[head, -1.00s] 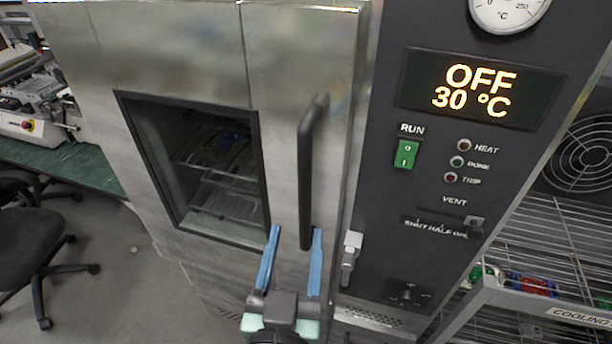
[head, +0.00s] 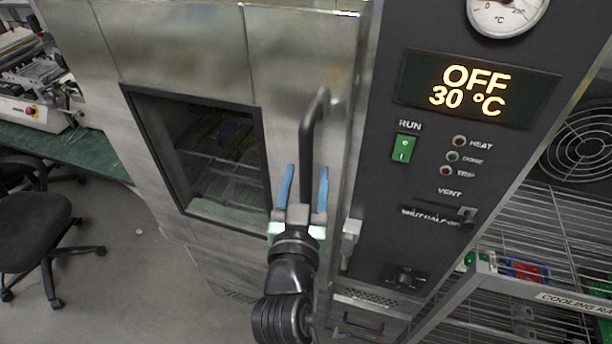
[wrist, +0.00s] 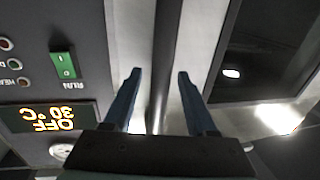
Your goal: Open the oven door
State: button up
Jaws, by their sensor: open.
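The oven door (head: 200,55) is brushed steel with a dark window (head: 205,150). It looks shut against the dark control panel (head: 420,180). A black upright bar handle (head: 310,135) stands out near the door's right edge. My gripper (head: 306,168) is open, its two blue fingers pointing up, one on each side of the handle's lower part. In the wrist view, turned upside down, the handle (wrist: 166,50) runs between the open fingers (wrist: 159,74), with gaps visible beside it. The handle's lower end is hidden behind my gripper.
The panel has a display reading OFF 30 °C (head: 475,90), a green RUN switch (head: 404,148) and a small metal latch (head: 350,240) right of the door. A wire cooling rack (head: 560,250) stands at right. A chair (head: 35,225) and green bench (head: 80,150) are at left, with open floor nearby.

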jog(key=shift+c, duration=0.4)
grip_shut()
dwell(0.9)
